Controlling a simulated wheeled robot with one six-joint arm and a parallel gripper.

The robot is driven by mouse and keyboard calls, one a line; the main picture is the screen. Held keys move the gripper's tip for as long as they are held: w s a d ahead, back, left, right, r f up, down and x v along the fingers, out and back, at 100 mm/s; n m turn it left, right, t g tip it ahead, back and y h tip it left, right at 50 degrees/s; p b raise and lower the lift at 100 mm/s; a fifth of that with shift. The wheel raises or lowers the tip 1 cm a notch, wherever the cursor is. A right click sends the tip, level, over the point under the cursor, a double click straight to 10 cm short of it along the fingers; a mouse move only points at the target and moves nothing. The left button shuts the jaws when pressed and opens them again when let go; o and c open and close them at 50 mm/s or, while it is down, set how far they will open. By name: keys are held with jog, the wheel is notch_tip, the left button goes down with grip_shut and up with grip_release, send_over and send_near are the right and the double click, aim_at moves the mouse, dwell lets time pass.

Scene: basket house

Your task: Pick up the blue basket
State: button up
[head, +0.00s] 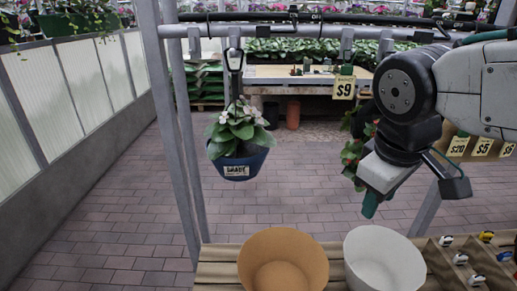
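The blue basket (236,166) hangs from a dark hook (234,60) on the overhead rail, left of the picture's middle. It holds a plant with green leaves and pale flowers (240,127) and has a small label on its front. My gripper (371,203) is right of the basket and well apart from it, pointing down. Its fingers are seen from the side, so the gap between them cannot be made out. It does not touch the basket.
An orange pot (283,262) and a white pot (383,262) stand on a wooden slatted table (218,270) at the front. A red-flowered plant (352,152) hangs behind my gripper. A metal post (172,120) stands left of the basket. The brick floor below the basket is clear.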

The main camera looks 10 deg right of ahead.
jog(key=w+a+r+n+t+h, duration=0.25)
jog(key=w+r+n, duration=0.25)
jog(key=w+n, duration=0.55)
jog(key=n+t+y, duration=0.2)
jog(key=n+t, duration=0.6)
jog(key=n, duration=1)
send_near(235, 82)
jog(key=d+x, duration=0.1)
jog(key=x, duration=0.4)
jog(key=shift+w+a+f+n, duration=0.2)
jog(key=shift+w+f+n, duration=0.1)
jog(key=shift+w, duration=0.25)
jog(key=shift+w+a+f+n, duration=0.2)
jog(key=shift+w+f, duration=0.1)
jog(key=shift+w, duration=0.25)
jog(key=x, duration=0.5)
jog(key=shift+w+d+f, duration=0.1)
jog(key=shift+w+f, duration=0.05)
grip_shut()
